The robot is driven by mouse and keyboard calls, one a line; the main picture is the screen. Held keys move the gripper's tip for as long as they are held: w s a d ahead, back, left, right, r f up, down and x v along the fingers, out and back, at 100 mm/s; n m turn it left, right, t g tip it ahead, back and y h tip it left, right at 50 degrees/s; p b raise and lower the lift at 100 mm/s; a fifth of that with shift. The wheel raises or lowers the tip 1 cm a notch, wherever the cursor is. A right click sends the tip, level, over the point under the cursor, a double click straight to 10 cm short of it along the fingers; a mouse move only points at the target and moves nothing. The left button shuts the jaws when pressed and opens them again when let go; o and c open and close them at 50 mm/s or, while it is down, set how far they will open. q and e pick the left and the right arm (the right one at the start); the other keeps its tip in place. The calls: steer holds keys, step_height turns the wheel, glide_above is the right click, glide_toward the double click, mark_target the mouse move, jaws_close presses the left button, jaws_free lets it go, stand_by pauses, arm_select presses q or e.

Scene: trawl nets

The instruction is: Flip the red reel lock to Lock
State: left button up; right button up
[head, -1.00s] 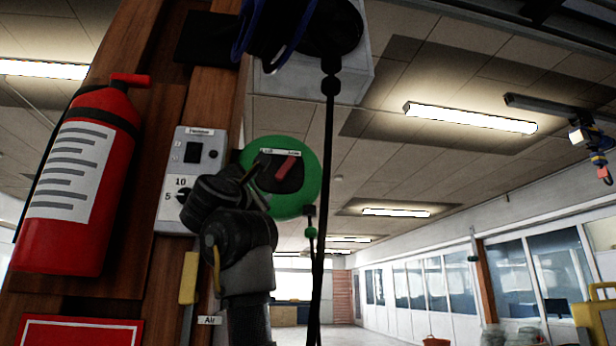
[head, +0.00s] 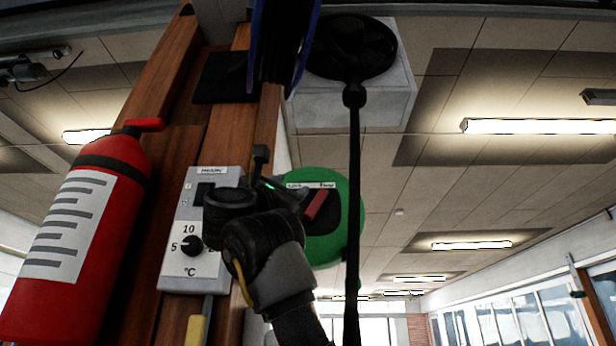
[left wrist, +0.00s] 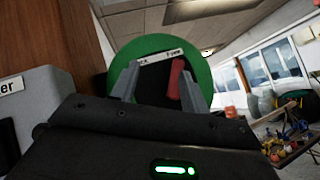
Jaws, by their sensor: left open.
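The red reel lock (head: 316,205) is a short lever on the black centre of a green round reel (head: 345,225). Its upper end leans right, towards the right-hand word of the white label (head: 310,185) above it; the left word seems to read Lock. It also shows in the left wrist view (left wrist: 177,78). My left gripper (head: 292,195) is at the reel's face, its fingers partly hidden by my wrist. In the left wrist view my left gripper (left wrist: 160,85) is open, with the lever between the fingers, nearer the right one. Contact cannot be told. My right gripper is out of view.
A grey thermostat box (head: 187,265) is on the wooden post left of my wrist. A red fire extinguisher (head: 75,235) hangs farther left. Space farther right is open.

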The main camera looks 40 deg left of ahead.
mark_target(320, 198)
arm_select(q)
steer(key=shift+h, duration=0.3)
steer(key=w, duration=0.2)
steer(key=w+r+p, duration=0.1)
steer(key=w, duration=0.5)
steer(key=shift+d+r+p, duration=0.15)
steer(key=shift+p, duration=0.25)
steer(key=w, duration=0.3)
steer(key=shift+w+g+p, duration=0.3)
steer(key=shift+w+p, duration=0.05)
steer(key=shift+p, duration=0.05)
steer(key=shift+w+a+r+p, duration=0.15)
steer(key=shift+a+r+p, duration=0.2)
steer(key=shift+a, duration=0.2)
steer(key=shift+s+r, duration=0.3)
steer(key=shift+s, duration=0.5)
steer(key=shift+w+d+f, duration=0.15)
steer(key=shift+w+d, duration=0.1)
steer(key=shift+w, duration=0.4)
steer(key=shift+c, duration=1)
steer(key=shift+s+a, duration=0.2)
steer(key=shift+a, duration=0.05)
steer(key=c, duration=0.5)
jaws_close()
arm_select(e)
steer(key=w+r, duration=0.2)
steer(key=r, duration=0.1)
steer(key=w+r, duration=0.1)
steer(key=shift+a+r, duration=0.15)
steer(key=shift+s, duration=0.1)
